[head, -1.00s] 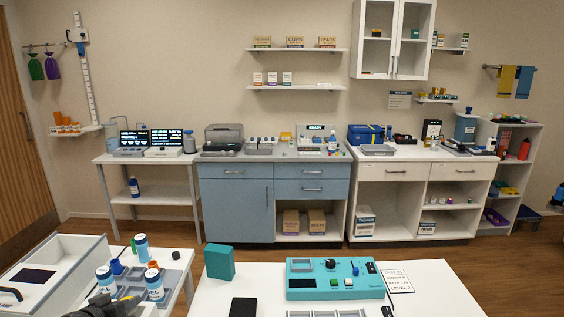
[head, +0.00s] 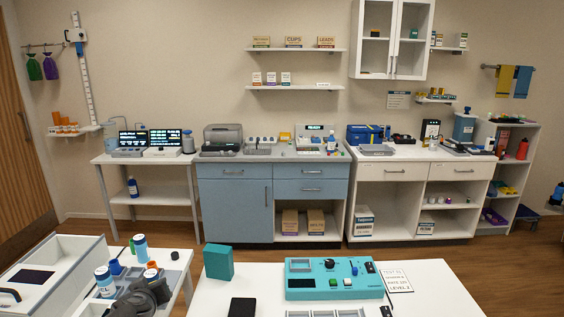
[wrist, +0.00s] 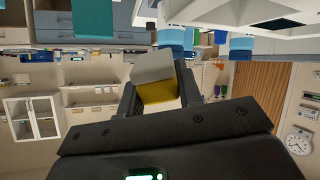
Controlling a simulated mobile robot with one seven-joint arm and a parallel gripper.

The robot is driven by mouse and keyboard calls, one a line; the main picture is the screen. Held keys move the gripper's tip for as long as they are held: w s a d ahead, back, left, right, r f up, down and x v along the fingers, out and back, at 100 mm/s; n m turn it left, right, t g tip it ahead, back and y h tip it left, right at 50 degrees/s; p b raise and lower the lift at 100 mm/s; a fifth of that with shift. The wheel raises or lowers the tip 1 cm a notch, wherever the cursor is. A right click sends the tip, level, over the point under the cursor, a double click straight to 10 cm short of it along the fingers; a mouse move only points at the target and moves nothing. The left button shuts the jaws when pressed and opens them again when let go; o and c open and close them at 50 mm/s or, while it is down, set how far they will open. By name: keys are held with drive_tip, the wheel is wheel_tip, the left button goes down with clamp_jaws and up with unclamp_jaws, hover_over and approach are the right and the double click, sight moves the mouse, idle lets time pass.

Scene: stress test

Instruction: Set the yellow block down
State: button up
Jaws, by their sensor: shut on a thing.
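The yellow block (wrist: 160,93) is between the two fingers of my gripper (wrist: 158,88) in the wrist view. The fingers are shut on its sides. A flat grey face (wrist: 152,66) shows against the block's far end; I cannot tell if it is part of the block. In the head view my dark gripper (head: 142,297) is over the near end of the left table, among bottles. The block cannot be made out there. The wrist picture is upside down, with bottles close beyond the block.
Blue-and-white bottles (head: 105,281) and (head: 140,246) stand on the left table near my gripper. On the white table (head: 250,282) to the right are a teal box (head: 219,262), a black block (head: 243,307), a teal device (head: 335,279) and a printed card (head: 397,281).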

drive_tip(key=w+d+f+m+h, duration=0.2)
drive_tip(key=w+d, duration=0.2)
drive_tip(key=d, duration=0.8)
drive_tip(key=w+d+f+m+h, duration=0.1)
drive_tip(key=w+d+f, duration=0.15)
drive_tip(key=d, duration=0.85)
drive_tip(key=w+d+f+m+h, duration=0.2)
drive_tip(key=w+d, duration=0.2)
drive_tip(key=d, duration=0.8)
drive_tip(key=s+d+m+h, duration=0.1)
drive_tip(key=d+h, duration=0.1)
drive_tip(key=d, duration=1.1)
drive_tip(key=shift+s+r+m, duration=0.25)
drive_tip(key=shift+s+m, duration=0.05)
drive_tip(key=shift+m, duration=0.1)
